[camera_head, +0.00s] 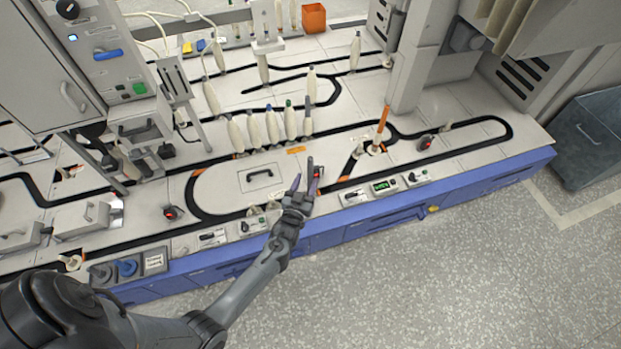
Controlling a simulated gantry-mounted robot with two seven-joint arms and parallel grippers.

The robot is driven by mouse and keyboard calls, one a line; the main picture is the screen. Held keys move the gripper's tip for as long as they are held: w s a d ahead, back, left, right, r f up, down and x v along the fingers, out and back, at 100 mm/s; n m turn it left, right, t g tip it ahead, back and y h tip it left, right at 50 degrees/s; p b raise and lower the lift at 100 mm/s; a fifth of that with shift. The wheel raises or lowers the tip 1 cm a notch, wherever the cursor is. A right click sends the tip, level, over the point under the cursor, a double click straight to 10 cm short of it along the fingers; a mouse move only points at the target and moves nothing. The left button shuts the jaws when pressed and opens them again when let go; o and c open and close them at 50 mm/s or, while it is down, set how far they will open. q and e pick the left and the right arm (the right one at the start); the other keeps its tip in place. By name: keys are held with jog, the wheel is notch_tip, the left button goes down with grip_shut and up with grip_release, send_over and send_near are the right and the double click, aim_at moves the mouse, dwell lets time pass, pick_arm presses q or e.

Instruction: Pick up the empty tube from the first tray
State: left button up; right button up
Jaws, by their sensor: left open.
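My left gripper (304,178) reaches in from the lower left. Its two fingers are spread apart, with no tube visible between them, over the front part of the white machine deck. A slim orange tube without yarn (383,122) stands slightly tilted to the right of the gripper, apart from it. Its foot is at a small pale tray (375,149) by the dark track. Which tray counts as the first cannot be told. A small purple piece shows at the left finger; I cannot tell what it is. My right gripper is not in view.
Several white wound bobbins (272,127) stand in a row behind the gripper. A dark track loops over the deck. A grey post (408,70) rises behind the orange tube. An orange box (314,18) is at the back. The blue front edge (400,207) borders open floor.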

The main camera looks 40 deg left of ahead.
aim_at(309, 174)
pick_arm(q)
jog(key=shift+w+a+f+b, duration=0.1)
jog(key=shift+w+f+b, duration=0.1)
jog(key=shift+w+b, duration=0.3)
jog(key=b+x, duration=0.2)
jog(key=x, duration=0.1)
jog(key=shift+a+r, duration=0.1)
jog(key=shift+a, duration=0.05)
jog(key=shift+w+a+r+b, duration=0.1)
jog(key=shift+w+a+b, duration=0.15)
jog(key=shift+w, duration=0.25)
jog(key=shift+s+d, duration=0.1)
jog(key=shift+d, duration=0.05)
jog(key=shift+c, duration=0.5)
grip_shut()
jog(key=shift+r, duration=0.2)
